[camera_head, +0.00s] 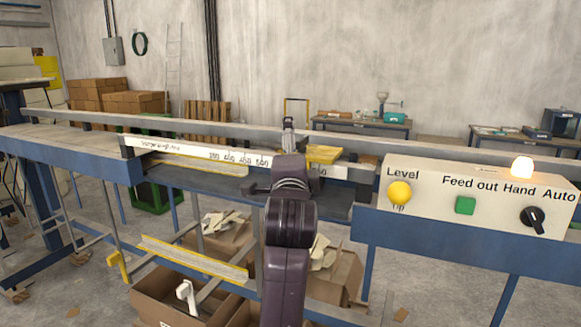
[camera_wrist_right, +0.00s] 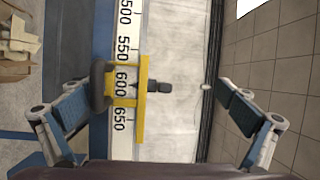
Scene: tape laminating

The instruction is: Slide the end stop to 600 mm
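The yellow end stop (camera_head: 322,154) sits on the white measuring scale (camera_head: 200,151) along the rail, just right of my right gripper (camera_head: 289,145) in the head view. In the right wrist view the end stop (camera_wrist_right: 142,120) has two yellow arms and a long plate, with a dark round knob (camera_wrist_right: 98,86) and a dark pin. The 600 mark on the scale (camera_wrist_right: 122,84) lies between the two arms. My right gripper (camera_wrist_right: 152,95) is open, its fingers wide apart on either side of the end stop, with no contact visible. My left gripper is out of view.
A control box (camera_head: 478,193) with a yellow knob, green button and black selector stands on the right of the blue-framed bench (camera_head: 60,152). Cardboard boxes (camera_head: 180,296) and a green crate (camera_head: 150,196) are below. My right arm hides part of the rail.

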